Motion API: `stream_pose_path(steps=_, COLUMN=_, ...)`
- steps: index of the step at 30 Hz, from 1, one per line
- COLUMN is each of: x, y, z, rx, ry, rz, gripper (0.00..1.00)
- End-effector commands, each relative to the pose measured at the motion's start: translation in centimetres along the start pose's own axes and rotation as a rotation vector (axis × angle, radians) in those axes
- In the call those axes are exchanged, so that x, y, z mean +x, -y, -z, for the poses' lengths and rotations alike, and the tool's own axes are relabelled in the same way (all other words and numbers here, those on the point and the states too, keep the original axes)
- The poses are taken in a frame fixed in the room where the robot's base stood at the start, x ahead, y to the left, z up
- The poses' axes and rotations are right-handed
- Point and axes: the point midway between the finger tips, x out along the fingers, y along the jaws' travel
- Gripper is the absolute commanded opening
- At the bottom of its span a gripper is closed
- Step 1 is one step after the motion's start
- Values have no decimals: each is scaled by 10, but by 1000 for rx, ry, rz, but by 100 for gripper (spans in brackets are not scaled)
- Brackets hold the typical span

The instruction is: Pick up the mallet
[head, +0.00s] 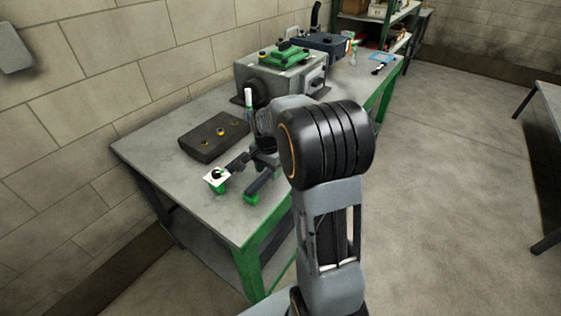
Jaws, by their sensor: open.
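My gripper (234,188) is low over the near end of the grey workbench (160,135). Its two dark fingers have green tips and stand apart, with bare bench top visible between them. A small white plate with a black round spot (215,178) shows at the left fingertip; I cannot tell whether it is touched. I cannot make out the mallet for certain; my arm hides part of the bench. A small black tool (378,70) lies at the far end of the bench, too small to identify.
A dark slab with yellow knobs (213,134) lies left of my gripper. A grey machine housing with a green top (284,70) stands behind it, with a blue-grey unit (327,44) beyond. A shelf (385,22) is at the back. The floor right of the bench is clear.

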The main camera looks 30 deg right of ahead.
Motion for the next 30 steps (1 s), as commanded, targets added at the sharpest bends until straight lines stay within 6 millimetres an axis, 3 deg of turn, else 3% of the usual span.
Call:
stream_pose_path(steps=6, x=22, y=0, z=0, rx=0, ry=0, rz=0, gripper=53)
stream_pose_path(steps=15, x=25, y=0, z=0, rx=0, ry=-1, rz=1, gripper=53)
stream_pose_path(steps=30, x=25, y=0, z=0, rx=-1, ry=-1, rz=1, gripper=5)
